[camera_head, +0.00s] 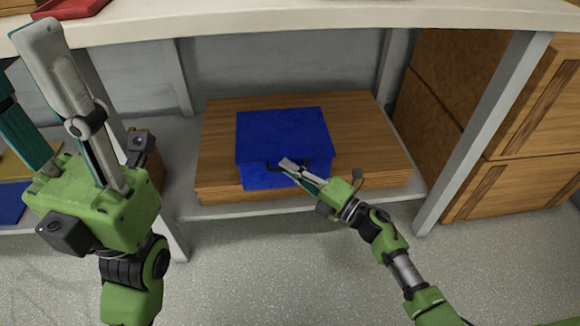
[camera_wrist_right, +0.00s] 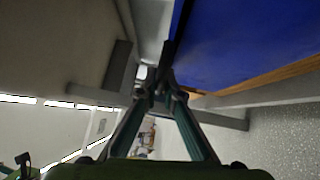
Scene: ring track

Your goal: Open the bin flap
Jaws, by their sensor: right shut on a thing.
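The blue bin (camera_head: 283,130) sits on a wooden board under the table, with a dark handle (camera_head: 272,165) on its front. Its flap looks closed, with no gap that I can see. My right gripper (camera_head: 287,164) is shut on the handle at the bin's front. In the right wrist view the fingertips (camera_wrist_right: 160,85) meet at a dark part beside the blue bin (camera_wrist_right: 240,45); they hide part of the handle. My left gripper (camera_head: 50,60) is raised at the left, apart from the bin, seen edge-on, so its opening cannot be judged.
The wooden board (camera_head: 215,150) lies on a low shelf. The white tabletop (camera_head: 300,17) overhangs above, with a red tray (camera_head: 75,8) on it. A grey table leg (camera_head: 485,130) and wooden drawers (camera_head: 535,120) stand at the right. The floor (camera_head: 270,270) in front is clear.

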